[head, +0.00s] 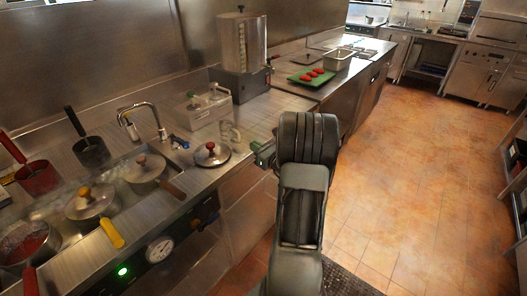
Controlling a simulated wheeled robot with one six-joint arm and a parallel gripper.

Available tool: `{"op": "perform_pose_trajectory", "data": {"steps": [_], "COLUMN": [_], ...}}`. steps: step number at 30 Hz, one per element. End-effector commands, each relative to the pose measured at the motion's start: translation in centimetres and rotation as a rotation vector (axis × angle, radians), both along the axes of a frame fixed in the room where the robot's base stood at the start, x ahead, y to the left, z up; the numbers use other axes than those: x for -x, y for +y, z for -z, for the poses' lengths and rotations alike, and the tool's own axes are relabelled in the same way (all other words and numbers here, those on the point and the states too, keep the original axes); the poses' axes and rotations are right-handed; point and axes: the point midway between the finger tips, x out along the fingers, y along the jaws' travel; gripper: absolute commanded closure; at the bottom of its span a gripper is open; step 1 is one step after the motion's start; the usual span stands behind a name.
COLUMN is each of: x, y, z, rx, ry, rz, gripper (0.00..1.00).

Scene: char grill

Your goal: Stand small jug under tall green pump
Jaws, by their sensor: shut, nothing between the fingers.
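A small clear vessel (227,133), which looks like the small jug, stands on the steel counter just behind a round lid with a red knob. Its outline is faint. I cannot make out a tall green pump in this view. My arm rises from the bottom middle, and my gripper (262,152) shows as a small dark and greenish end at its left, by the counter's front edge. It is shut and empty, to the right of the clear vessel and apart from it.
Pots and a tap (140,112) are at left. A green board (311,79) with red pieces lies farther back. The tiled floor (420,170) at right is clear.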

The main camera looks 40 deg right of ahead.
Motion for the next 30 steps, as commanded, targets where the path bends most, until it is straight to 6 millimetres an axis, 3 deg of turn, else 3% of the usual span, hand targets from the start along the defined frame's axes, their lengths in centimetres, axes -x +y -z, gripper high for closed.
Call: {"op": "perform_pose_trajectory", "data": {"steps": [6,12,30], "x": [-3.7,-5.7,-6.9], "y": [0.4,0.5,0.5], "z": [-0.1,-0.1,0.2], "rx": [0.0,0.002,0.003], "ry": [0.001,0.001,0.001], "rz": [-0.003,-0.002,-0.001], "gripper": [1.0,1.0,1.0]}}
